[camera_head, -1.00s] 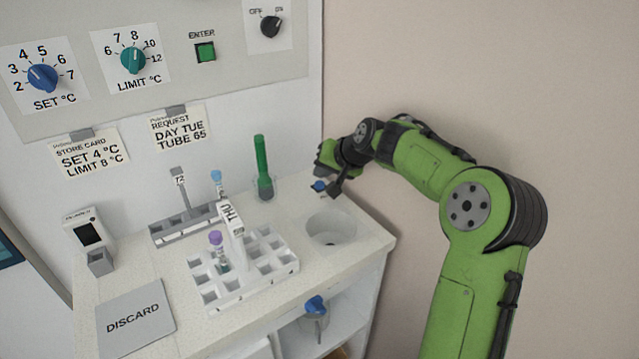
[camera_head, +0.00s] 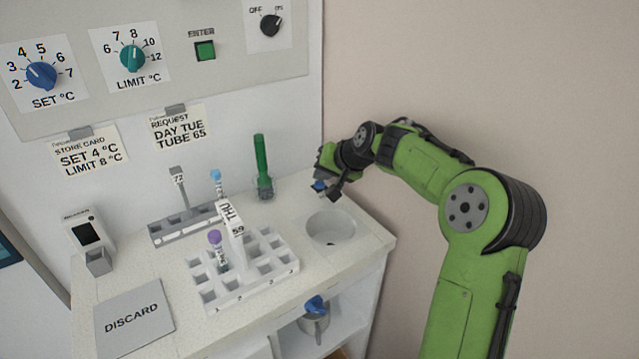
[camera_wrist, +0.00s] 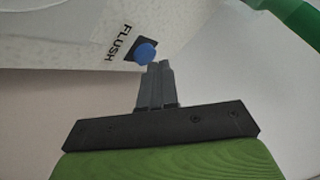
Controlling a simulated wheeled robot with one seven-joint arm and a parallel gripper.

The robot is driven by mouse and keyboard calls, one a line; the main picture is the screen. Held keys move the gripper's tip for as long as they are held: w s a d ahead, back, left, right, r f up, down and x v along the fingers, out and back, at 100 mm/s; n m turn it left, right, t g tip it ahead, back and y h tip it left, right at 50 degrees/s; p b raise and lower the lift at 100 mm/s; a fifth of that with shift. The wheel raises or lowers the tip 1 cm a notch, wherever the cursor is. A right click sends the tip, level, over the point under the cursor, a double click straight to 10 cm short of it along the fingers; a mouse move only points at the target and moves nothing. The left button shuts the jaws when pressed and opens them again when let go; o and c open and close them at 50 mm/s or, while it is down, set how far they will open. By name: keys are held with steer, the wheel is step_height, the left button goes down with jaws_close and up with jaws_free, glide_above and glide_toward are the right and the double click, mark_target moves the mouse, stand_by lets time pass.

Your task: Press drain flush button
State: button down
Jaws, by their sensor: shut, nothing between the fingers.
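The flush button is a blue round cap on a dark square base. It shows in the head view (camera_head: 319,186) at the back right of the counter, behind the round drain basin (camera_head: 331,229). In the wrist view the button (camera_wrist: 146,52) sits beside the printed word FLUSH. My gripper (camera_wrist: 160,66) is shut and empty, its fingertips right at the button's edge in the picture. I cannot tell whether they touch it. In the head view my gripper (camera_head: 334,194) is just right of the button and partly covers it.
A green tube (camera_head: 263,168) stands left of the button. A white rack (camera_head: 240,290) with a purple-capped tube and a THU tag stands left of the basin. A grey rack (camera_head: 190,231) is behind it. A discard pad (camera_head: 135,325) lies front left. The wall is close behind.

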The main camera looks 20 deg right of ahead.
mark_target(323, 185)
steer(key=shift+f, duration=0.4)
steer(key=shift+r, duration=0.1)
stand_by(0.4)
steer(key=shift+r+p, duration=0.7)
steer(key=shift+r, duration=0.1)
step_height(323, 185, up, 5)
steer(key=p, duration=0.4)
steer(key=shift+r+p, duration=0.15)
steer(key=shift+p, duration=0.2)
